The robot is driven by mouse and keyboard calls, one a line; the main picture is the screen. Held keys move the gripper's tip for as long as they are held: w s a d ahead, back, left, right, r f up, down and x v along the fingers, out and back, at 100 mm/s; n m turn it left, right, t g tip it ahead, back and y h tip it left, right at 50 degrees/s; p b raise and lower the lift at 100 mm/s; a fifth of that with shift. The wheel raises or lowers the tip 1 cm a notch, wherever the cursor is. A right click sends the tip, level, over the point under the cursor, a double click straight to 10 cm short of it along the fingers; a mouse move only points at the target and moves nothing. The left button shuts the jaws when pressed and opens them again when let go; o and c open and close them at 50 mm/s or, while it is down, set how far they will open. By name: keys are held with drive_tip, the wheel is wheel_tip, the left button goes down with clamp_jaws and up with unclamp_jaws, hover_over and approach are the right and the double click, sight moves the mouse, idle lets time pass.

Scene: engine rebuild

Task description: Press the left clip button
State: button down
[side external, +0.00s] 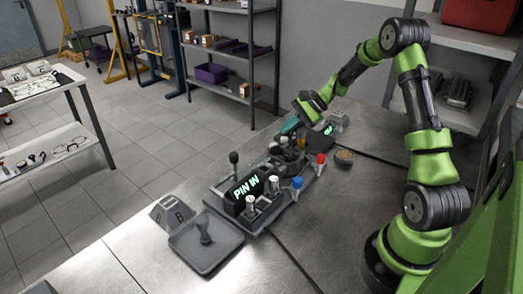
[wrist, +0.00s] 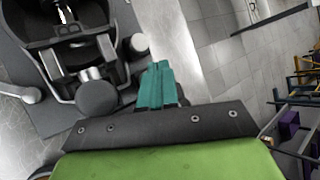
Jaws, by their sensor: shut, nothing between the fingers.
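My gripper (side external: 289,125) has teal fingers that are shut and empty, and it points down over the far side of the dark fixture (side external: 275,165). In the wrist view the shut fingers (wrist: 158,72) are beside the fixture (wrist: 55,115), with their tips just below a pale round knob (wrist: 139,43). I cannot tell whether they touch it.
A grey tray (side external: 190,262) lies at the near left. Blue (side external: 297,183) and red (side external: 321,159) capped items stand to the right, near a small bowl (side external: 344,156). The metal bench front is clear.

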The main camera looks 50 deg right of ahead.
drive_tip(key=shift+f, duration=0.15)
drive_tip(key=shift+f, duration=0.25)
drive_tip(key=shift+a+f, duration=0.2)
drive_tip(key=shift+f, duration=0.75)
idle(0.7)
drive_tip(key=shift+r, duration=0.2)
drive_tip(key=shift+d+r, duration=0.15)
drive_tip(key=shift+r, duration=1)
drive_tip(key=shift+r, duration=0.1)
drive_tip(key=shift+r, duration=2.45)
